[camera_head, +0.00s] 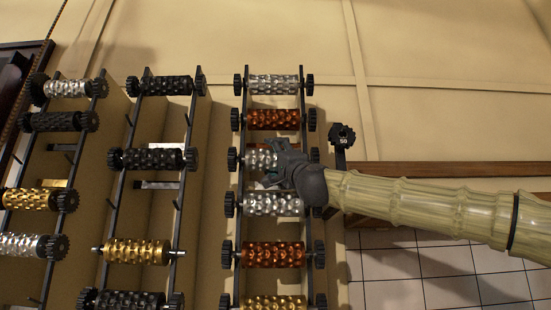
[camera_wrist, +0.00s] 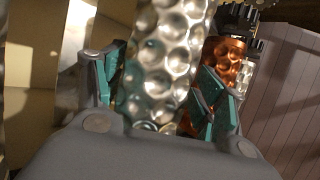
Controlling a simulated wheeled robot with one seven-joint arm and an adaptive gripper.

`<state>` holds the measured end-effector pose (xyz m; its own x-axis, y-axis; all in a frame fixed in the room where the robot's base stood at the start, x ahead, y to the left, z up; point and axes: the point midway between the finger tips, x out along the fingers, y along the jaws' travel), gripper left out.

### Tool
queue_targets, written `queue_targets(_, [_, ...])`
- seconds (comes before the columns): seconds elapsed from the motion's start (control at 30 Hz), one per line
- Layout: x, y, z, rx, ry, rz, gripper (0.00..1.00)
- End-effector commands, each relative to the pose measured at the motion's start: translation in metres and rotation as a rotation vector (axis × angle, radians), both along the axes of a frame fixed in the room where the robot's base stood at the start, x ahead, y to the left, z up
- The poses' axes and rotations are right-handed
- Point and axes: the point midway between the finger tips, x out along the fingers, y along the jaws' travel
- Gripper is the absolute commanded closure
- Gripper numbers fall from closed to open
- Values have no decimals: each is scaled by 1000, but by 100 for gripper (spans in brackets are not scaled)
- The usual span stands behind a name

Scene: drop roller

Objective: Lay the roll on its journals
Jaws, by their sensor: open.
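A dimpled silver roll (camera_head: 257,159) with black end gears lies across the two dark rails of the right-hand rack (camera_head: 302,100), third from the top. My gripper (camera_head: 271,164) reaches it from the right and covers its right half. In the wrist view the silver roll (camera_wrist: 160,50) runs between the teal-padded fingers of my gripper (camera_wrist: 160,85). The fingers are open, one on each side of the roll. The roll looks roughly level across the rails. Its contact with the supports is hidden, so I cannot tell how its journals sit.
A silver roll (camera_head: 273,204) lies just below and a copper roll (camera_head: 273,119) just above on the same rack. Racks with gold, black and silver rolls stand to the left. A dark gear (camera_head: 342,134) on a post stands right of the rack. Tiled floor (camera_head: 420,280) shows lower right.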

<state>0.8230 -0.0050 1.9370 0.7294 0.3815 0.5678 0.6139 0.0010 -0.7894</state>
Motion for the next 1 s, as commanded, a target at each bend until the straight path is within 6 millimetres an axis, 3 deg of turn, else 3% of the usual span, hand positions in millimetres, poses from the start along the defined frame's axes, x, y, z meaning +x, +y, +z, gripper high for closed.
queue_targets(0.27, [-8, -4, -8, -2, 2, 1, 30])
queue_targets(0.8, [-71, -38, -55, 0, 0, 0, 30])
queue_targets(1.0, [-84, -45, -65, 1, 0, -1, 30])
